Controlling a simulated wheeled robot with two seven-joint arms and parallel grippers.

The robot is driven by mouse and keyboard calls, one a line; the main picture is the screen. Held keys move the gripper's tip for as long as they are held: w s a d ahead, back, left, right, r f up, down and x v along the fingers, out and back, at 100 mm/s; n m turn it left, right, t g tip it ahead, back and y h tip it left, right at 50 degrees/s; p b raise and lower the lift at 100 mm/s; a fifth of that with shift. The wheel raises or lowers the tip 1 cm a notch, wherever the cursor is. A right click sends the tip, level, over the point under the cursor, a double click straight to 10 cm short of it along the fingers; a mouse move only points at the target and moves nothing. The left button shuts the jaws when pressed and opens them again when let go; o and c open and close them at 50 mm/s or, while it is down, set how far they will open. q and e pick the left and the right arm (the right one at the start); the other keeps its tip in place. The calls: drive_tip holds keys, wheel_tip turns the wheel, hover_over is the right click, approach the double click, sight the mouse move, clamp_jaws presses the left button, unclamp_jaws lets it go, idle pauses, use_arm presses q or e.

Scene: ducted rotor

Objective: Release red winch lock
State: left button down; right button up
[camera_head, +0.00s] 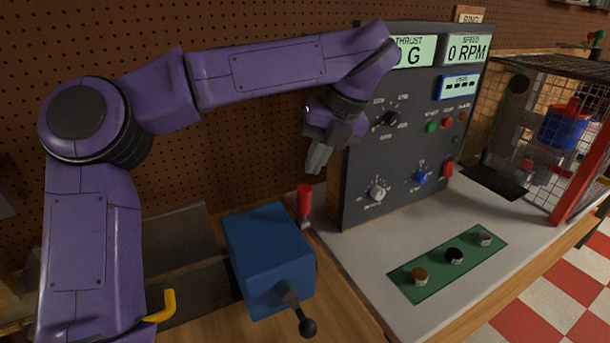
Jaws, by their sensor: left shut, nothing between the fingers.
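The red winch lock (304,200) is a short upright red handle on a small grey base. It stands just behind and right of the blue winch box (265,245), at the left edge of the grey bench top. A dark crank with a black ball knob (307,327) sticks out of the front of the blue box. My left gripper (315,168) points down, shut and empty, above and slightly right of the red handle, apart from it in the picture. My right gripper is not in view.
A dark control panel (375,150) with displays and knobs stands close right of my left gripper. A green plate (405,288) with three knobs lies in front. A mesh cage (550,80) is at right. A yellow handle (167,303) is at lower left.

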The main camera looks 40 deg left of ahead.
sight(304, 205)
use_arm(q)
drive_tip(key=w+a+r+m+g+h+p, duration=0.1)
drive_tip(key=w+a+m+h, duration=0.25)
drive_tip(key=a+m, duration=0.35)
drive_tip(key=w+a+r+m+g+h+p, duration=0.15)
drive_tip(key=a+m+h, duration=0.25)
drive_tip(key=m, duration=0.5)
drive_tip(key=d+r+b+x, duration=0.1)
drive_tip(key=b+x, duration=0.5)
drive_tip(key=x, duration=0.6)
drive_tip(key=shift+s+d+t+b, duration=0.2)
drive_tip(key=shift+d+t+b, duration=0.15)
drive_tip(key=shift+d, duration=0.4)
